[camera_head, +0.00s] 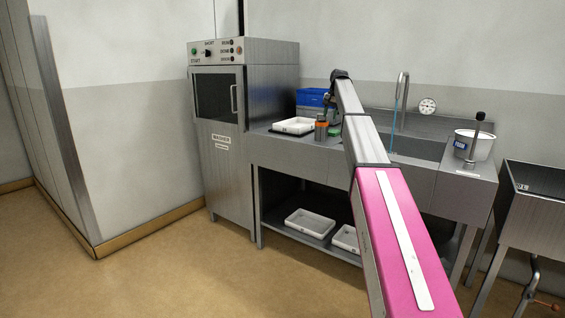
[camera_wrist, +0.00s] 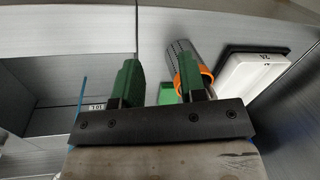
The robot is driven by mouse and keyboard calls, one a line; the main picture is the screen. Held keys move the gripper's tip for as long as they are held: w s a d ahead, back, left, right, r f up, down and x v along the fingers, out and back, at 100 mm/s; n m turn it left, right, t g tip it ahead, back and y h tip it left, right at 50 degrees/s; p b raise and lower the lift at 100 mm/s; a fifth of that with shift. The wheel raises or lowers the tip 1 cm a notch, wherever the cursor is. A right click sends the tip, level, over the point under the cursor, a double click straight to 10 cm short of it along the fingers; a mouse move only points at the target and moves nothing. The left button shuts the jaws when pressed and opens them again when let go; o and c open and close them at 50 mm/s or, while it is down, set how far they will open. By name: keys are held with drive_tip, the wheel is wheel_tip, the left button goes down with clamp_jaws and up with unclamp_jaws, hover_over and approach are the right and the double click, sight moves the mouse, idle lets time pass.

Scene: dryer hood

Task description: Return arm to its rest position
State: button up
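My gripper (camera_wrist: 156,66) shows two green fingers in the wrist view. They are apart, with nothing held between them. In the head view my arm reaches out over the steel sink counter (camera_head: 285,148); the gripper itself is mostly hidden there behind the arm and the things on the counter. A grey bottle with an orange collar (camera_head: 321,130) stands on the counter. In the wrist view the same bottle (camera_wrist: 187,58) is just beyond the right finger; I cannot tell whether they touch. A small green object (camera_wrist: 168,93) shows behind the gap between the fingers.
A white tray (camera_head: 293,126) and a blue box (camera_head: 311,97) stand on the counter, left of my arm. A steel washer cabinet (camera_head: 222,130) stands at the left. A white bucket (camera_head: 475,145) is right of the sink. White trays (camera_head: 310,222) lie on the lower shelf. The floor at front left is clear.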

drive_tip(key=s+a+f, duration=0.1)
drive_tip(key=s+f, duration=0.6)
drive_tip(key=f, duration=0.4)
drive_tip(key=s+a+f+n, duration=0.1)
drive_tip(key=s+f, duration=0.7)
drive_tip(key=f, duration=0.2)
drive_tip(key=s+a+f, duration=0.1)
drive_tip(key=s+f, duration=0.6)
drive_tip(key=f, duration=0.4)
drive_tip(key=s+f+n, duration=0.1)
drive_tip(key=s+f, duration=0.4)
drive_tip(key=s, duration=0.5)
drive_tip(key=s+f+h, duration=0.1)
drive_tip(key=s+f, duration=0.5)
drive_tip(key=s, duration=0.4)
drive_tip(key=s+a+f+n+h, duration=0.1)
drive_tip(key=s+f, duration=0.5)
drive_tip(key=s, duration=0.5)
drive_tip(key=shift+f+n+g, duration=0.25)
drive_tip(key=shift+n+g, duration=0.05)
drive_tip(key=shift+g, duration=0.1)
drive_tip(key=shift+o, duration=0.3)
drive_tip(key=shift+s+a+f, duration=0.1)
drive_tip(key=shift+s+f, duration=0.05)
drive_tip(key=shift+s, duration=0.15)
